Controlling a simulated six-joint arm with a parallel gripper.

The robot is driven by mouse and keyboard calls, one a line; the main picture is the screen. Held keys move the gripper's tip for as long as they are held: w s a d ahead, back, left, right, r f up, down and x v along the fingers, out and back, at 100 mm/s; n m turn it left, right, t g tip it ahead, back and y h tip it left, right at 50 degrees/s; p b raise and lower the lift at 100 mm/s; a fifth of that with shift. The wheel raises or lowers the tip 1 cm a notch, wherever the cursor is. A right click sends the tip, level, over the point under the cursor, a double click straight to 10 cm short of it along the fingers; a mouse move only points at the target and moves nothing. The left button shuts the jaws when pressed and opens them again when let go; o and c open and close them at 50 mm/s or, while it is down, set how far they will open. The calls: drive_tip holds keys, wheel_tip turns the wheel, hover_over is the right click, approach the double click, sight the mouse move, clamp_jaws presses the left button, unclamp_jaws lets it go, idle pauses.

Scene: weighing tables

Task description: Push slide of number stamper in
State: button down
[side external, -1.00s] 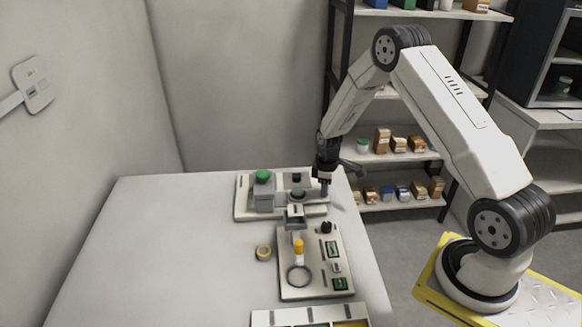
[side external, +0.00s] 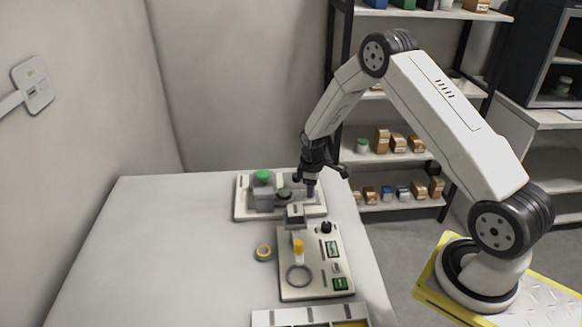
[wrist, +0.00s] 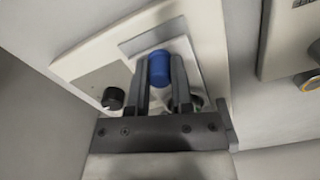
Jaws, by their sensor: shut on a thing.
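The number stamper (side external: 240,207) is a pale plate at the back of the table, with a grey block and a green top (side external: 263,175) at its left in the side view. Its grey slide (side external: 297,197) carries a dark round piece (side external: 284,194) and lies to the right of the block. My gripper (side external: 311,192) points down at the slide's right end. In the wrist view, my gripper (wrist: 161,77) is shut on a blue post (wrist: 158,66) between its two dark fingers. The fingers hide part of the slide.
A black knob (wrist: 113,97) stands on the stamper plate. The table's left side is clear.

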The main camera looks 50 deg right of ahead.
sight(290, 191)
drive_tip(key=w+a, duration=0.4)
drive_tip(key=shift+w+a, duration=0.25)
drive_tip(key=shift+w, duration=0.05)
drive_tip(key=c, duration=0.5)
unclamp_jaws()
drive_tip(key=shift+r, duration=3.9)
drive_tip(key=shift+s+r, duration=0.1)
